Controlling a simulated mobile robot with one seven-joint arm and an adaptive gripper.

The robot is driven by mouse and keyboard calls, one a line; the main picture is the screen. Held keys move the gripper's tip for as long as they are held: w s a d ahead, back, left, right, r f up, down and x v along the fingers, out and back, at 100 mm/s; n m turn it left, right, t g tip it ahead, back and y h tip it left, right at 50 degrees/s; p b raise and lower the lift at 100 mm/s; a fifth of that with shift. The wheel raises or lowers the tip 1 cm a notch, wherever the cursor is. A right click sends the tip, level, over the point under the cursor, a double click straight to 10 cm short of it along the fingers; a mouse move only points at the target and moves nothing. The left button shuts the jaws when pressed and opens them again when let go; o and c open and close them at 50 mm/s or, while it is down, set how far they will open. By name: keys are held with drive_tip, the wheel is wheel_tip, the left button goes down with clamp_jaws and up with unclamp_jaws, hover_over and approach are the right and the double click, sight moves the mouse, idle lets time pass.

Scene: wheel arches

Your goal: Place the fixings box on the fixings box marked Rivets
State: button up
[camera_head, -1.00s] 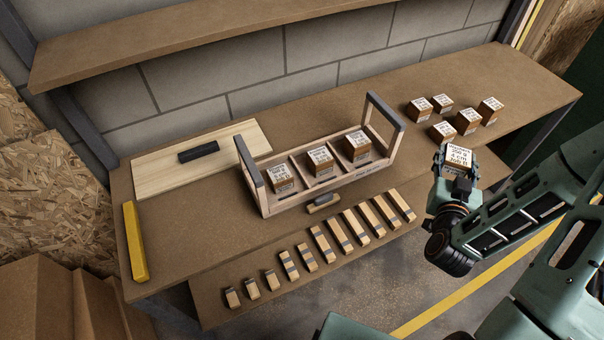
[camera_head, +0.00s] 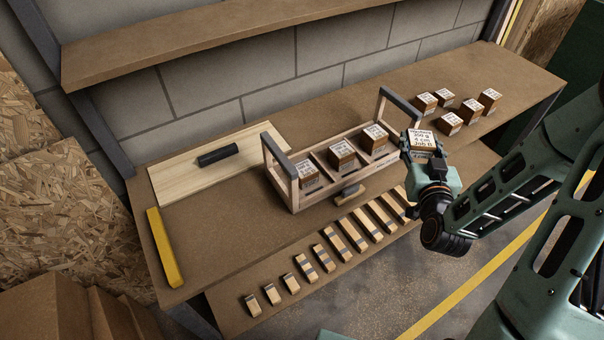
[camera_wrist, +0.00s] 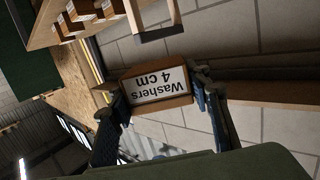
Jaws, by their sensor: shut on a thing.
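My gripper (camera_head: 421,154) is shut on a brown fixings box (camera_head: 409,147) with a white label on top, held up to the right of the wooden tote. In the wrist view the held box (camera_wrist: 157,90) sits between the two fingers, and its label reads Washers, 4 cm. Three similar labelled boxes stand in a row in the tote: left (camera_head: 305,177), middle (camera_head: 342,155) and right (camera_head: 375,138). Several more boxes (camera_head: 450,123) stand on the bench at the far right. Their labels are too small to read, so I cannot tell which is marked Rivets.
The tote (camera_head: 322,200) has upright grey-topped end handles, the right one (camera_head: 400,105) close to my gripper. Wooden blocks (camera_head: 338,246) lie in a row along the lower front shelf. A pale board (camera_head: 180,185) with a black bar and a yellow bar (camera_head: 164,248) lie left. A shelf (camera_head: 250,30) hangs above.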

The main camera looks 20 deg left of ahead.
drive_tip(key=a+n+g+y+b, duration=0.2)
drive_tip(key=a+n+y+b, duration=0.3)
drive_tip(key=a, duration=0.4)
drive_tip(key=n+g+y+b, duration=0.3)
drive_tip(key=y+b, duration=0.1)
drive_tip(key=b, duration=0.2)
hover_over(304, 168)
drive_tip(key=f, duration=0.6)
drive_tip(key=d+f, duration=0.1)
drive_tip(key=f, duration=0.2)
drive_tip(key=shift+f, duration=0.1)
drive_tip(key=shift+a+f, duration=0.35)
drive_tip(key=shift+f, duration=0.75)
drive_tip(key=shift+a+f, duration=0.1)
drive_tip(key=shift+f, duration=0.8)
drive_tip(key=shift+m, duration=0.3)
